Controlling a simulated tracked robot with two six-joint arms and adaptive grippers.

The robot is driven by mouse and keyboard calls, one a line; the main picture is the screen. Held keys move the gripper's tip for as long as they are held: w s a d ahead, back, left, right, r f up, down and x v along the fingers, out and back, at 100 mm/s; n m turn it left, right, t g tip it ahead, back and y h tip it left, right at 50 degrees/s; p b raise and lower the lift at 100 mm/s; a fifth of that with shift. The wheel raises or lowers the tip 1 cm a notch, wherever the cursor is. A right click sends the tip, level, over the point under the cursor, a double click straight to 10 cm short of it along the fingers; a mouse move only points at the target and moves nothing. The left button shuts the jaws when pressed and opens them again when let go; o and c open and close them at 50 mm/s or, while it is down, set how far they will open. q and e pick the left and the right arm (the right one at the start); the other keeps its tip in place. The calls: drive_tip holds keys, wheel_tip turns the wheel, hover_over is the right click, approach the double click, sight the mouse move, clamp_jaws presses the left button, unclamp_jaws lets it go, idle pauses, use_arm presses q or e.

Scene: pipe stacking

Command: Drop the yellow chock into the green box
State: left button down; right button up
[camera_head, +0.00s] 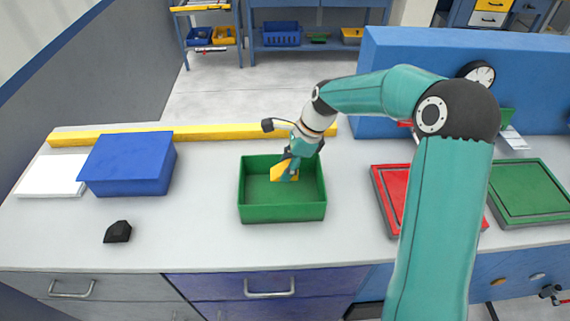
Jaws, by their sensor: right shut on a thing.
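The green box (282,213) is an open, shallow tray on the grey-white bench, in the middle of the view. My right gripper (287,171) is over the inside of the box, near its back right part. It is shut on the yellow chock (283,171), a small wedge-shaped piece. The chock shows against the box floor; I cannot tell whether it touches the floor. My left gripper is not in view.
A blue lidded box (128,162) and a white flat sheet (52,176) lie at the left. A small black block (118,232) sits in front of them. A red tray (390,200) and a green tray (530,192) are at the right. A yellow bar (190,134) runs along the back edge.

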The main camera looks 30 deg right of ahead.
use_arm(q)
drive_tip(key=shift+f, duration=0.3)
use_arm(e)
drive_tip(key=shift+f, duration=0.3)
drive_tip(key=o, duration=1.3)
drive_tip(key=shift+c, duration=0.2)
drive_tip(key=v, duration=1.2)
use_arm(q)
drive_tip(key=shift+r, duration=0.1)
